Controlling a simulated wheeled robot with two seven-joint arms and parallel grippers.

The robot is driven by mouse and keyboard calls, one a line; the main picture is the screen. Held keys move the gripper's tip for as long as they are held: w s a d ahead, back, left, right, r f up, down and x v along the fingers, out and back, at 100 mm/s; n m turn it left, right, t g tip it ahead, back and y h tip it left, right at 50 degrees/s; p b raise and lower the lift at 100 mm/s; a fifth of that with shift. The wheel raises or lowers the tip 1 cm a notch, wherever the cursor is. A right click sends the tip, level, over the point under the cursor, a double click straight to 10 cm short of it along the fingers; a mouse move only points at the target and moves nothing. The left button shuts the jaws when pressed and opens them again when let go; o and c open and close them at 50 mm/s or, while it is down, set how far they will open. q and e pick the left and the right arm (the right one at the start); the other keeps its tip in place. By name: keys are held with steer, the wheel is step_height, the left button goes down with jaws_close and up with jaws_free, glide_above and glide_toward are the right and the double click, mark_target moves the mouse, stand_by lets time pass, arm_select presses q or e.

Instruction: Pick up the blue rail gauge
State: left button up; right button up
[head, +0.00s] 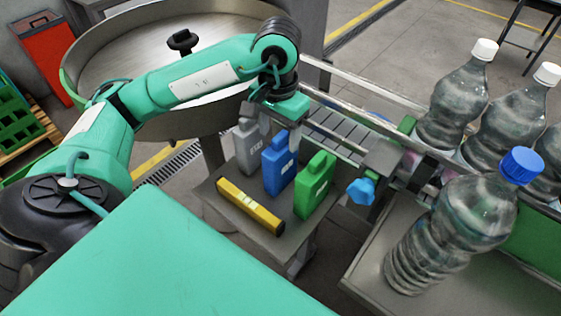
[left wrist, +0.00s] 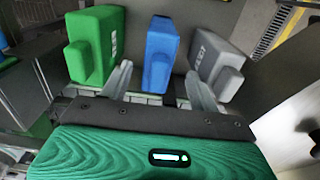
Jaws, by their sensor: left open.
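The blue rail gauge (head: 280,165) stands upright on a small grey stand, between a grey gauge (head: 249,146) and a green gauge (head: 315,185). My left gripper (head: 280,130) points down at the top of the blue gauge, its jaws open. In the left wrist view the blue gauge (left wrist: 160,52) shows between the two fingers (left wrist: 160,76), with a gap to each. There the green gauge (left wrist: 96,46) lies left of the fingers and the grey gauge (left wrist: 217,62) right. I cannot tell how deep the fingertips reach. My right gripper is not in view.
A yellow spirit level (head: 249,206) lies at the front of the stand (head: 228,219). To the right are a blue knob (head: 361,191), a conveyor rail (head: 335,130) and several clear bottles (head: 450,225). A large round metal table (head: 110,62) stands behind my left arm.

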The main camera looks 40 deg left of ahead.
mark_target(280, 147)
arm_select(q)
steer(key=shift+d+f+p, duration=0.1)
steer(key=shift+f+p, duration=0.55)
steer(key=shift+p, duration=0.05)
step_height(280, 147, down, 2)
steer(key=shift+w+f+p, duration=0.1)
steer(key=shift+p, duration=0.4)
steer(key=shift+f, duration=0.75)
steer(key=c, duration=1.3)
jaws_close()
